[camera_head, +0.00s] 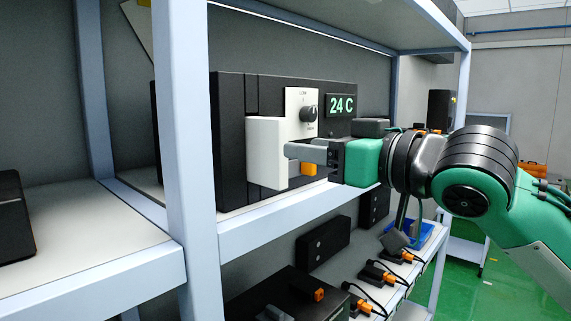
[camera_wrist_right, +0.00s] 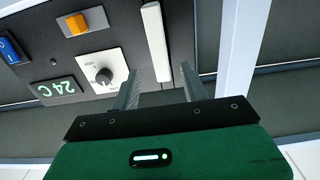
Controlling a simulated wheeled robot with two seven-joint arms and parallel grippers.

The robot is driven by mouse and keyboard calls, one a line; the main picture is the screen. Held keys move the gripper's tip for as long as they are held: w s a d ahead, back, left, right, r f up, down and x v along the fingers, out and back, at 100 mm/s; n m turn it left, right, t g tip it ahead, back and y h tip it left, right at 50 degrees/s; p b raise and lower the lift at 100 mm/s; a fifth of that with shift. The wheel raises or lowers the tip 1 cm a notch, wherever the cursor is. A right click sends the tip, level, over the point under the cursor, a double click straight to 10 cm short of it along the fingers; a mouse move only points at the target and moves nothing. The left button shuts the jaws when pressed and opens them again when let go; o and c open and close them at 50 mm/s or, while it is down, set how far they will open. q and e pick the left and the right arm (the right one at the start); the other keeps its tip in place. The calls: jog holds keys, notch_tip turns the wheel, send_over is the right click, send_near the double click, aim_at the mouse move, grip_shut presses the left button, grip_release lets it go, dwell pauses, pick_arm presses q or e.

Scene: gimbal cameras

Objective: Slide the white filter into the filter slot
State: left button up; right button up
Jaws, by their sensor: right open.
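The white filter (camera_head: 264,152) is an upright white slab standing out from the front of the black machine (camera_head: 230,110) on the shelf. In the right wrist view the filter (camera_wrist_right: 154,38) shows as a narrow white bar edge-on. The filter slot itself is hidden; I cannot tell how deep the filter sits in it. My right gripper (camera_head: 288,152) is at the filter's outer edge. In the right wrist view its open fingers (camera_wrist_right: 160,69) lie either side of the filter's near end, with gaps visible on both sides. My left gripper is not in view.
The machine front has a knob (camera_head: 309,113), a "24 C" display (camera_head: 341,105) and an orange button (camera_head: 309,169). A shelf post (camera_head: 190,130) stands left of the machine. The upper shelf (camera_head: 340,20) is above. Cabled devices stand on the lower shelf.

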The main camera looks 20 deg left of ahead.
jog(key=b+v, duration=0.1)
jog(key=v, duration=0.3)
